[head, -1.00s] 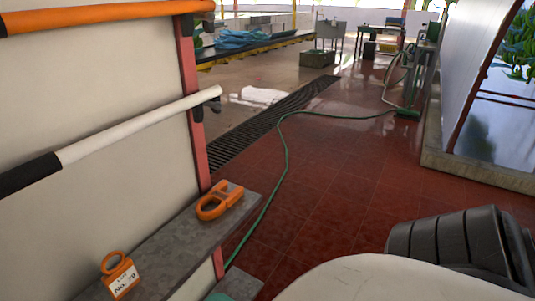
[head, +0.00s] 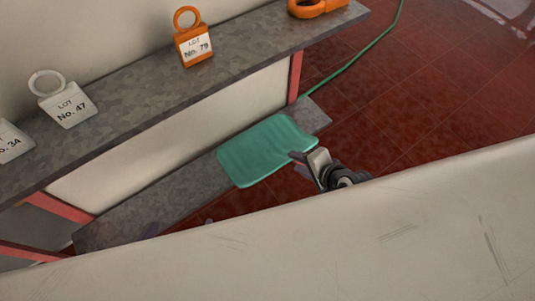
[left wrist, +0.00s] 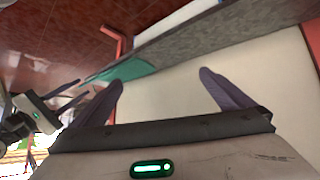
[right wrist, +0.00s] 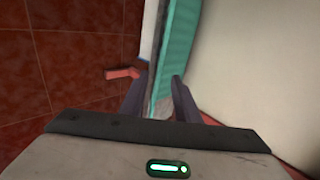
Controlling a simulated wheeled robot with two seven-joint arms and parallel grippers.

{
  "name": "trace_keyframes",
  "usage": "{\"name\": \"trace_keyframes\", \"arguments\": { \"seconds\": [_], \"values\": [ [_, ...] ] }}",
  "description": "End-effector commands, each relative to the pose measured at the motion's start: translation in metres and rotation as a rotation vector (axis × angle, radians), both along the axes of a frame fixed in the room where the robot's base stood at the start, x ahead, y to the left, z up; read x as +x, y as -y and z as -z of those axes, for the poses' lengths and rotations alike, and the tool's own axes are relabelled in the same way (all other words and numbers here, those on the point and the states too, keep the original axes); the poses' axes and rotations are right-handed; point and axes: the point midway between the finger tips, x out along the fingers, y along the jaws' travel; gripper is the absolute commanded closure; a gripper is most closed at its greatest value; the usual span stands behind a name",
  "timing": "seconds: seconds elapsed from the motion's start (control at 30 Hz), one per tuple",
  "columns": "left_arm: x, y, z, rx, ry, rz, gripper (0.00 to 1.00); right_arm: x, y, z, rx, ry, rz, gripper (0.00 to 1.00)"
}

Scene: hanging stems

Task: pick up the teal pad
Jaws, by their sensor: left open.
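The teal pad (head: 262,152) lies flat on a low grey shelf, its front edge over the shelf's front edge. My right gripper (head: 303,160) is at the pad's right front edge, one finger over it. In the right wrist view, the pad (right wrist: 181,35) runs down between the narrowly spaced fingers (right wrist: 160,76); contact on both sides is unclear. My left gripper (left wrist: 161,78) is open and empty, facing the pale panel. In the left wrist view the pad (left wrist: 128,70) is beyond its left finger. Only dark fingertips of it seem to show in the head view.
The low shelf (head: 190,200) runs below an upper grey shelf (head: 130,85). On the upper one are an orange tag (head: 193,45), a white tag (head: 68,105) and an orange clamp-like piece (head: 318,8). Red posts (head: 296,75) support it. A green hose (head: 365,55) crosses the red floor.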

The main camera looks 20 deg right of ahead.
Motion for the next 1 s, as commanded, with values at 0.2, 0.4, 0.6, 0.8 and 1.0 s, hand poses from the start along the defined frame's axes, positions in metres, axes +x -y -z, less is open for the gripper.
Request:
{"name": "trace_keyframes", "arguments": {
  "seconds": [0.2, 0.4, 0.6, 0.8, 1.0],
  "values": [
    [0.000, 0.002, 0.009, -0.014, 0.009, -0.004, 0.00, 0.024, -0.006, 0.026, 0.031, -0.011, 0.029, 0.71],
    [-0.003, 0.003, 0.012, -0.027, 0.010, -0.009, 0.00, 0.036, -0.011, 0.038, 0.030, -0.009, 0.028, 0.71],
    [0.001, 0.005, 0.019, -0.043, 0.028, -0.017, 0.00, 0.053, -0.012, 0.058, 0.026, -0.008, 0.026, 0.71],
    [0.003, 0.007, 0.020, -0.063, 0.042, -0.025, 0.00, 0.070, -0.017, 0.074, 0.026, -0.008, 0.026, 0.71],
    [-0.002, 0.008, 0.019, -0.068, 0.036, -0.028, 0.00, 0.072, -0.018, 0.074, 0.027, -0.009, 0.027, 0.71]
  ]
}}
